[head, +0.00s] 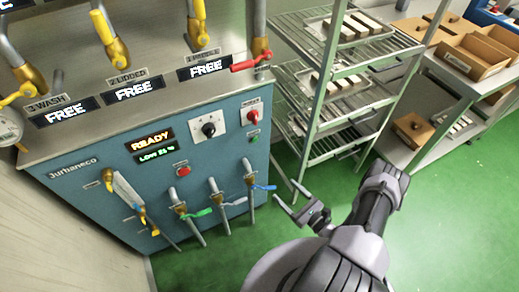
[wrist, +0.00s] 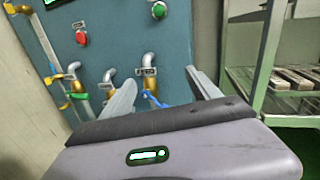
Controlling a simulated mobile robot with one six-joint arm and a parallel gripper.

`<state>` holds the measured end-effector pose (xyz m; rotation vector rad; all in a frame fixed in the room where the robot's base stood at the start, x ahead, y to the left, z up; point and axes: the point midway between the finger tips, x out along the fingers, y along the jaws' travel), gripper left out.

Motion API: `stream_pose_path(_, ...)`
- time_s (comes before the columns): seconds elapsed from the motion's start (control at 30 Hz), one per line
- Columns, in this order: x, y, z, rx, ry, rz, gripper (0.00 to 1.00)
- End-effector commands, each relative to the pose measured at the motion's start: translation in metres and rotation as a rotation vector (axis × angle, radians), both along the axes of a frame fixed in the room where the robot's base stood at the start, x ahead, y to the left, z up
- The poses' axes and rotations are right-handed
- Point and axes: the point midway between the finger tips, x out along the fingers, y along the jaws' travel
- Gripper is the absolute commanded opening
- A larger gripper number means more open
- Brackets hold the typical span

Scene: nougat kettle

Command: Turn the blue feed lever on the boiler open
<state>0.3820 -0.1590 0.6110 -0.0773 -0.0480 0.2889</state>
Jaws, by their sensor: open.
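The boiler (head: 100,178) is a blue-fronted cabinet with several pipes and valves low on its face. A blue lever (head: 264,187) sits on the rightmost pipe; it also shows in the wrist view (wrist: 156,101). I cannot read which is labelled feed. My gripper (head: 287,191) is open and empty, just right of the rightmost blue lever. In the wrist view my gripper (wrist: 160,76) has that lever between its two fingers in the picture, beyond them; no contact shows.
A green lever (head: 197,213) and a yellow lever (head: 143,217) are farther left. A red button (head: 183,171) and black knob (head: 209,129) are above. A metal rack (head: 337,80) stands right of the boiler. Green floor (head: 215,262) is clear in front.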

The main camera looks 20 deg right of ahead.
Motion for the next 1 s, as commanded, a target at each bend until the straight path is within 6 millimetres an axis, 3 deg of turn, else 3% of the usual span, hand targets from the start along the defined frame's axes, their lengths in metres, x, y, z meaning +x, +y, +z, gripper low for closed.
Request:
stream_pose_path(0.2,0.026,0.008,0.058,-0.072,-0.025,0.188,0.71)
stream_pose_path(0.5,0.049,0.034,0.135,-0.184,-0.041,0.45,0.71)
stream_pose_path(0.8,0.057,0.069,0.209,-0.325,-0.039,0.702,0.71)
stream_pose_path(1.0,0.055,0.086,0.237,-0.393,-0.034,0.803,0.71)
